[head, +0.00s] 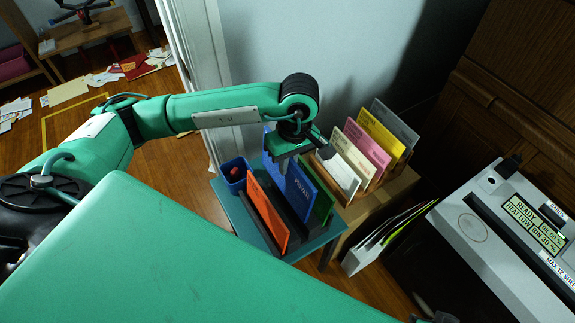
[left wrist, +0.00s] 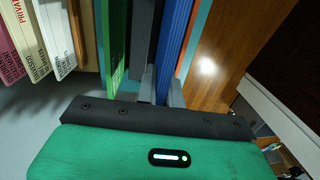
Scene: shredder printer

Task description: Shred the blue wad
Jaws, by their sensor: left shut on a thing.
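The blue wad (head: 300,190) stands upright in a dark slotted rack on a small teal table, between an orange wad (head: 267,213) and a green one (head: 322,205). My left gripper (head: 287,158) reaches down over its top edge. In the left wrist view the fingers are shut on the blue wad (left wrist: 175,45), one on each side. The wad still appears to be within the rack. The shredder (head: 470,258) is the pale grey machine at the right, with a dark slot and a lit display reading READY. My right gripper is not in view.
A blue cup (head: 235,172) stands at the table's back left corner. Yellow, pink and other cards (head: 380,133) stand in a wooden rack behind. A white file holder (head: 372,250) stands between table and shredder. Papers (head: 70,90) litter the floor at far left.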

